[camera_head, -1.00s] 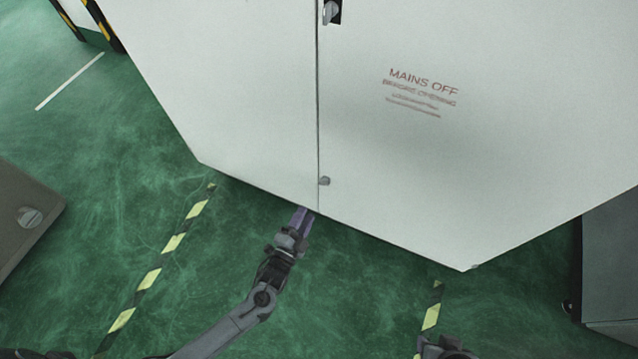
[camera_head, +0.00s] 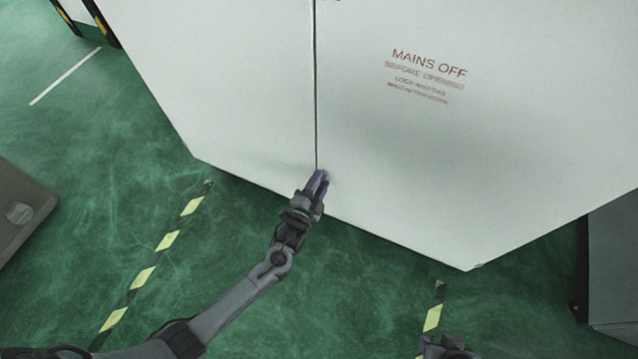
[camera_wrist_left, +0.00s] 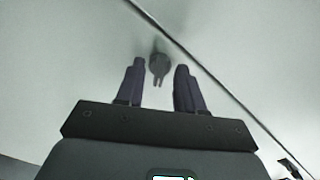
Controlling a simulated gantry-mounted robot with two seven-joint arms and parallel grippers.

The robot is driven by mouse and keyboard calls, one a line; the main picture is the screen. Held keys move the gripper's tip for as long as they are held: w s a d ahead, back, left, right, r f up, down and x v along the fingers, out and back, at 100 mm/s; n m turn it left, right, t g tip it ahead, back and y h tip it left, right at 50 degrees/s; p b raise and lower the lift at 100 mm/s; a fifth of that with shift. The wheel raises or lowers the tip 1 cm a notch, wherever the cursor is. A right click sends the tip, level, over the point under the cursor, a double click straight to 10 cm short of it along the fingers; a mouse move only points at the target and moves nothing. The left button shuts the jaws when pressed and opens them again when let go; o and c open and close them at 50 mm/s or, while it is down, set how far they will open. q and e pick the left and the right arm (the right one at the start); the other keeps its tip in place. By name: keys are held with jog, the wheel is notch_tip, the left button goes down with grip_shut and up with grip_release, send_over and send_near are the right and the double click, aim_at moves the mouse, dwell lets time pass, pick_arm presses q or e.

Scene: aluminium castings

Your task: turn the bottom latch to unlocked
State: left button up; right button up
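The bottom latch (camera_wrist_left: 159,66) is a small grey knob on the white cabinet front, beside the door seam. In the left wrist view it sits between and just beyond the tips of my left gripper (camera_wrist_left: 160,68), whose two purple fingers are apart. In the head view my left gripper (camera_head: 320,175) is at the lower end of the seam and mostly hides the latch. Contact with the latch cannot be told. My right gripper (camera_head: 447,348) shows only partly at the bottom edge, and its fingers are not clear.
The white cabinet (camera_head: 240,90) fills the upper middle, with red "MAINS OFF" lettering (camera_head: 430,63) on its right door. A grey box (camera_head: 20,215) stands at the left and a dark grey unit (camera_head: 612,270) at the right. Green floor with striped tape (camera_head: 155,260) lies in front.

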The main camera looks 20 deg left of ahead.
pick_arm(q)
grip_shut()
jog(key=shift+n, duration=0.4)
jog(key=shift+n+p, duration=2.15)
jog(key=shift+n, duration=3.45)
